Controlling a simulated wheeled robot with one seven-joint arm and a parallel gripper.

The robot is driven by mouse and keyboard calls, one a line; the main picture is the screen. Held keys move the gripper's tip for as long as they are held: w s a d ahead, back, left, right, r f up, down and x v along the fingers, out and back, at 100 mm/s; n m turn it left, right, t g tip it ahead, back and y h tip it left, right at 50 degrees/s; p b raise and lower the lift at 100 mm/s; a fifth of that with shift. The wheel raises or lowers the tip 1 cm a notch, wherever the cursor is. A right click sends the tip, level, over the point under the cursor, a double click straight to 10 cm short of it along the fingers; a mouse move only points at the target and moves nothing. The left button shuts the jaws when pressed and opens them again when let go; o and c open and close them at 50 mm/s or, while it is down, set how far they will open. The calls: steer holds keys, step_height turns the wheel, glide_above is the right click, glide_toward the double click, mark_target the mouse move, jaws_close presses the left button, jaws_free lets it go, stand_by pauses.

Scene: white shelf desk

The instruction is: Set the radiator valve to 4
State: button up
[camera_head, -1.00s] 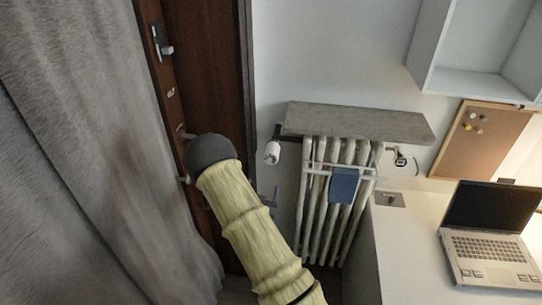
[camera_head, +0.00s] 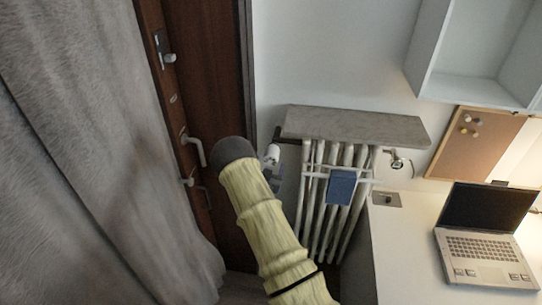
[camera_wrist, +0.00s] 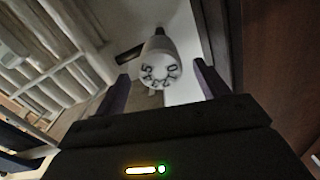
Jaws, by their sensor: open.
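The white radiator valve knob (camera_wrist: 158,62) faces the wrist camera, with dark digits around its rim. A 5 seems to be at the left and a 0 at the right; the set number cannot be told. My gripper (camera_wrist: 161,72) is open, its two dark fingers apart, one on each side of the knob in the picture. Contact is not visible. In the head view the valve knob (camera_head: 272,152) sits at the radiator's upper left, just right of my arm's rounded dark joint. The gripper is mostly hidden behind my arm there.
The ribbed white radiator (camera_head: 316,195) stands under a grey stone shelf (camera_head: 350,126), with a blue cloth (camera_head: 341,187) hanging on it. A brown door (camera_head: 215,80) and grey curtain (camera_head: 90,150) are at the left. A desk with a laptop (camera_head: 487,235) is at the right.

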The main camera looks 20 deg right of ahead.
mark_target(270, 162)
steer(key=shift+p+x, duration=0.6)
steer(key=shift+x, duration=1.7)
steer(key=c, duration=1)
